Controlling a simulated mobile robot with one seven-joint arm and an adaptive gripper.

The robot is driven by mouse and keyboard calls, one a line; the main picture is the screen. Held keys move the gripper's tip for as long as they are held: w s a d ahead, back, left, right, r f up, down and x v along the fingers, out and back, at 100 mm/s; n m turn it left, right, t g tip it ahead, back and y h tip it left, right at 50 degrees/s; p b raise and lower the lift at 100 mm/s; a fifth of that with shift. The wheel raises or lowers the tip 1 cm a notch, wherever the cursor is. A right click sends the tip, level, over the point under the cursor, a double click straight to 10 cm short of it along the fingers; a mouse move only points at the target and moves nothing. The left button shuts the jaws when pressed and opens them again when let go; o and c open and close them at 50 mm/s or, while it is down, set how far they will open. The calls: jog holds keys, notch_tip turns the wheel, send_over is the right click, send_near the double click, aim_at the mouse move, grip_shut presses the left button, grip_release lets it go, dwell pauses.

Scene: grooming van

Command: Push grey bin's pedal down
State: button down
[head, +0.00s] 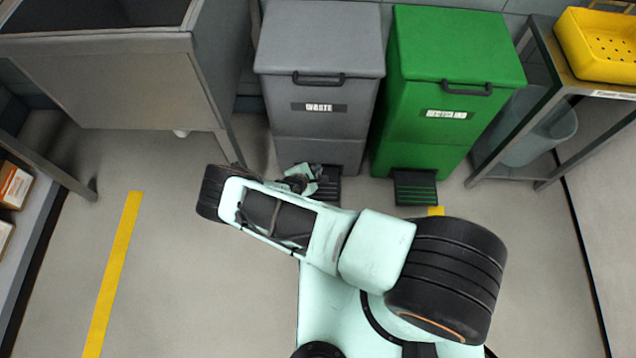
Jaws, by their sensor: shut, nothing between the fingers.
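The grey bin (318,90) stands upright against the back wall, its lid down and its label reading "WASTE". Its black ridged pedal (328,190) sticks out at the floor in front of it, and its left part is hidden by my gripper. My gripper (312,178) is shut and empty, low at the pedal's left side. I cannot tell whether it touches the pedal or hovers above it. My arm covers the floor just in front of the pedal.
A green recycling bin (448,90) with its own black pedal (415,187) stands close on the right. A grey metal tub unit (120,75) is on the left. A shelf with a yellow basket (600,45) stands at the right. Floor at left is clear around a yellow stripe (115,270).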

aim_at(318, 183)
jog(key=shift+f+b, duration=4)
jog(key=shift+b, duration=0.05)
jog(key=shift+f, duration=0.35)
jog(key=shift+f, duration=0.4)
jog(key=shift+f+b, duration=0.8)
jog(key=shift+f, duration=0.55)
jog(key=shift+r+p, duration=1.75)
jog(key=shift+p, duration=0.3)
